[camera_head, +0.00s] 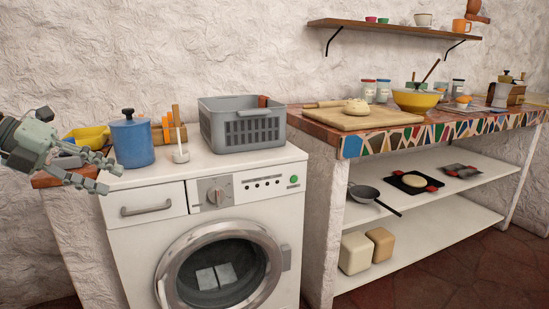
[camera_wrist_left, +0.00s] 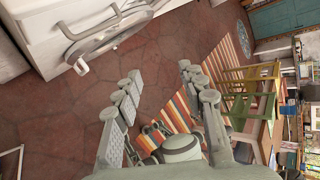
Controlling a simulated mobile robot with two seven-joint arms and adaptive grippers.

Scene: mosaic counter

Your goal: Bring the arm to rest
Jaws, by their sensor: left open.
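My left gripper (camera_head: 112,176) comes in from the left edge of the head view. It is open and empty, in front of the left end of the counter beside the washing machine (camera_head: 205,222). Its fingers show to the left of the blue pot (camera_head: 132,142) and seem near it; I cannot tell the gap. In the left wrist view the two fingers (camera_wrist_left: 157,98) stand wide apart with nothing between them, over the red tiled floor (camera_wrist_left: 140,70). My right gripper is in neither view.
A grey crate (camera_head: 242,126), a white ladle-like utensil (camera_head: 180,152) and a yellow container (camera_head: 88,137) stand near the pot. A mosaic counter (camera_head: 400,140) lies to the right. The wrist view shows a striped rug (camera_wrist_left: 190,98) and wooden frames (camera_wrist_left: 250,95); open floor lies before the washer.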

